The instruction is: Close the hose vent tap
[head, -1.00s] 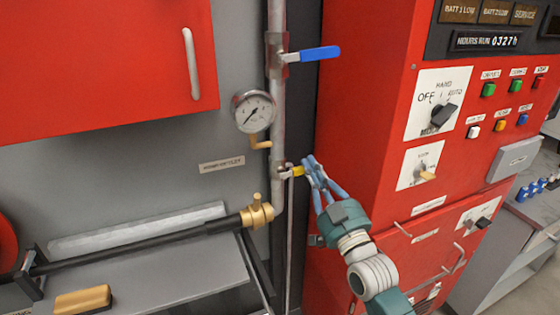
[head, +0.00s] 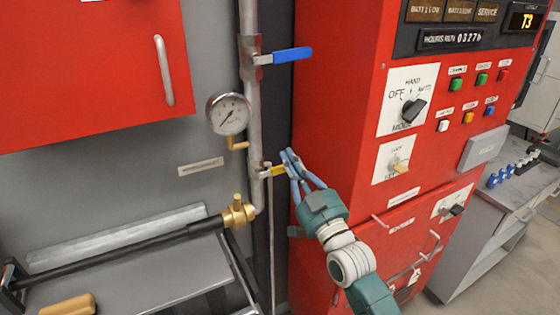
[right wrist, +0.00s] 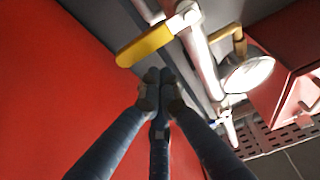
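A yellow lever (head: 279,171) sticks out to the right from the vertical grey pipe (head: 253,110), below the gauge. In the right wrist view the lever (right wrist: 145,46) lies just beyond my fingertips, not between them. My right gripper (head: 290,156) is beside the lever's outer end; its fingers are drawn together and look empty in the wrist view (right wrist: 160,77). Contact with the lever cannot be told. A small brass tap (head: 237,144) hangs under the gauge, and a brass valve (head: 238,212) joins the black hose. No readable label names the vent tap. My left gripper is not in view.
A blue lever (head: 292,55) sticks out right, higher on the pipe. The pressure gauge (head: 228,114) is left of the pipe. The red control cabinet (head: 340,100) stands close on the right. A grey shelf (head: 130,280) is at lower left.

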